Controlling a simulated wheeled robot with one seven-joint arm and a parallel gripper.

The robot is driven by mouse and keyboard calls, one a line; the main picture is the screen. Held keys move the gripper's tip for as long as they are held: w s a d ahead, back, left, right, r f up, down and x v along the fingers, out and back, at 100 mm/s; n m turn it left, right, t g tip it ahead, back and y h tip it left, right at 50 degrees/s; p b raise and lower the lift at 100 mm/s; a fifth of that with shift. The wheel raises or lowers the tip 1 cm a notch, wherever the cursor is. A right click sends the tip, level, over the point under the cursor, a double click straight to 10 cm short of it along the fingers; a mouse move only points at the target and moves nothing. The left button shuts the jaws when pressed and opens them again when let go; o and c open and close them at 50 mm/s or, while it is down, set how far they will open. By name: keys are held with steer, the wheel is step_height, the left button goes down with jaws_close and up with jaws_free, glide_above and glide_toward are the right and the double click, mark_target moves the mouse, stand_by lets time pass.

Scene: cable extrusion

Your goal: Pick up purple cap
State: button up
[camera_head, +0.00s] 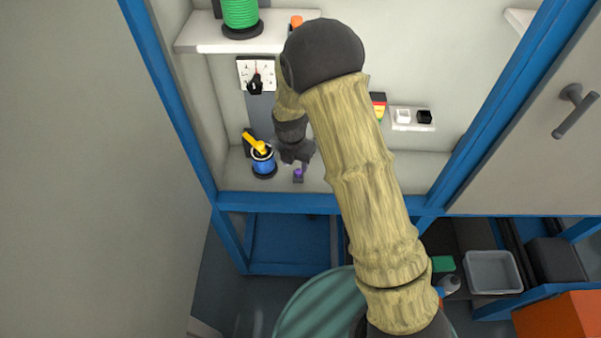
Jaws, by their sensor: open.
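The purple cap (298,173) is a small piece on the lower shelf, near its front edge, with a dark part beneath it. My gripper (295,164) is dark and hangs from the arm just above the cap. Its fingers are open and small in the picture. I cannot tell whether they touch the cap or straddle it.
A blue spool (263,162) with a yellow piece (254,142) stands left of the gripper. A dial panel (257,74) and white and black switches (413,116) are on the back wall. A green spool (240,14) stands on the upper shelf. A blue frame beam (280,202) edges the shelf.

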mark_target(298, 171)
steer(key=shift+w+d+f+p, duration=0.15)
steer(key=shift+f, duration=0.6)
steer(key=shift+w+d+f+p, duration=0.1)
steer(key=shift+w+f+p, duration=0.05)
steer(key=shift+f, duration=0.55)
steer(key=shift+w+d+f+p, duration=0.15)
steer(key=shift+f, duration=0.6)
jaws_close()
